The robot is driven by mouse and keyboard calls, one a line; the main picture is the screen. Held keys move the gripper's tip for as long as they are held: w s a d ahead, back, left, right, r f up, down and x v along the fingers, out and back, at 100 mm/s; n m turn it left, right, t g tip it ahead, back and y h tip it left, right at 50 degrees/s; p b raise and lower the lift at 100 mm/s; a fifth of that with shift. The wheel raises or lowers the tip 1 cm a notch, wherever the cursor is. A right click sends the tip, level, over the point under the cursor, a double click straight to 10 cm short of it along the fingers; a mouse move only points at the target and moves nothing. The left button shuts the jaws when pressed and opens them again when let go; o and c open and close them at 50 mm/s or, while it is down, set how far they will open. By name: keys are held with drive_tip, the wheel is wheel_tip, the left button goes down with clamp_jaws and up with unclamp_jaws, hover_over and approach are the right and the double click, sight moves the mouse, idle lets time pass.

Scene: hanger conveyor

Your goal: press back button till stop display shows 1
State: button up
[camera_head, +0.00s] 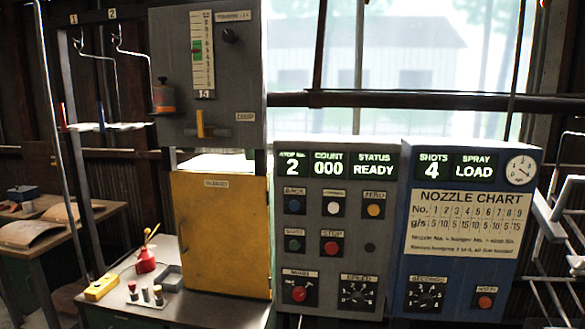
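The stop display (292,164) on the grey control panel is lit and reads 2. The back button (294,205) is a blue round button on a dark plate, under a small label, at the upper left of the button rows. Nothing touches it or covers it. The count display (328,165) reads 000 and the status display (374,165) reads READY. My gripper is not in view.
Close to the back button are a white button (333,207), a yellow one (374,209), a green one (294,244) and a red stop button (331,247). A blue nozzle panel (463,278) stands right, a yellow cabinet door (220,240) left.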

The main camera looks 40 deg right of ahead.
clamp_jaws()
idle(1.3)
